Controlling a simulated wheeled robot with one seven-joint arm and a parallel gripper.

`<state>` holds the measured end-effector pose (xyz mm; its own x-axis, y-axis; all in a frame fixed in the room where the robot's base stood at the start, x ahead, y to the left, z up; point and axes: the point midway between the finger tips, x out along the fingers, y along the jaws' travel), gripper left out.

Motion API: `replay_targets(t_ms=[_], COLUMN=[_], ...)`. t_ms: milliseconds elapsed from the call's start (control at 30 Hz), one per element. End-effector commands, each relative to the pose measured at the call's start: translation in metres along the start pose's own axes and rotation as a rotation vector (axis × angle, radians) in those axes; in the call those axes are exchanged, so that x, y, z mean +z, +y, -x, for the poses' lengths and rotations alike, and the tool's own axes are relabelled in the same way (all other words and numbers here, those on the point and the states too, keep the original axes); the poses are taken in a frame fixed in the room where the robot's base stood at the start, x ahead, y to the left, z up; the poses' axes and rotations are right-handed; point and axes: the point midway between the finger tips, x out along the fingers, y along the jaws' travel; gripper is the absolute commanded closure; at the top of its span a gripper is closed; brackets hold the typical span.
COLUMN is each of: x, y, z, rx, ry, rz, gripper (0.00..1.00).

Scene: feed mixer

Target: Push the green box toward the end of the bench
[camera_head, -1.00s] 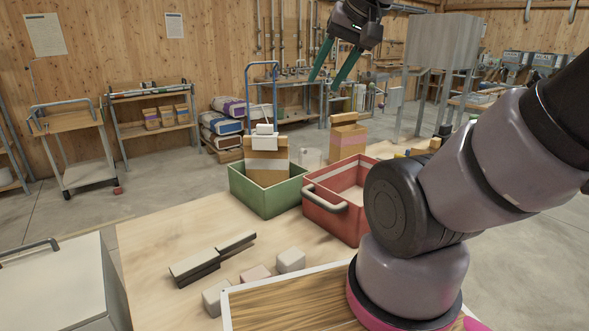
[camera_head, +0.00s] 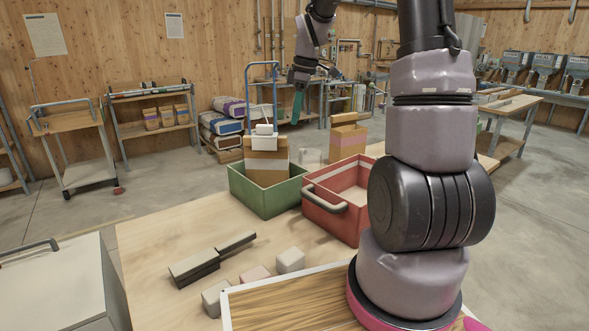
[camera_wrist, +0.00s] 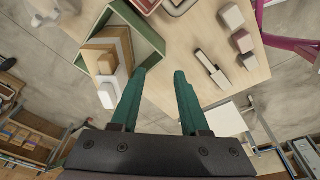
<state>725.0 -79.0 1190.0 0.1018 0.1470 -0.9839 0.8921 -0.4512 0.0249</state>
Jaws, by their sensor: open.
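The green box (camera_head: 262,203) stands on the wooden bench (camera_head: 200,230), close to its far edge, beside the red box. It holds upright brown packages (camera_head: 267,165) with a white item on top. In the wrist view the green box (camera_wrist: 152,42) is at the upper left, with the packages (camera_wrist: 112,55) inside. My gripper (camera_head: 298,108) is in the air beyond and above the box in the head view. Its teal fingers (camera_wrist: 160,74) are apart with nothing between them. The left fingertip overlaps the box's near corner in the wrist view; I cannot tell whether they touch.
A red box (camera_head: 335,212) stands just right of the green box. Grey bars (camera_head: 212,258) and several small blocks (camera_head: 290,260) lie on the near bench. A brown package (camera_head: 348,142) stands behind the red box. The bench left of the green box is clear.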

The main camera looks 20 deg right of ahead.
Motion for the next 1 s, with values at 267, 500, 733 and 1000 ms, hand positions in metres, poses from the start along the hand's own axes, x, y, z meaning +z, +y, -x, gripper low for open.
replay_targets(t_ms=[267, 500, 733, 1000], x=[0.005, 0.014, 0.019, 0.019], y=[0.053, 0.076, 0.082, 0.083], z=[-0.106, -0.187, -0.220, -0.223], rx=[-0.162, -0.245, -0.267, -0.268], ry=[0.050, 0.152, 0.207, 0.213], rz=[0.410, 0.698, 0.817, 0.832], gripper=[0.55, 0.55, 0.55, 0.55])
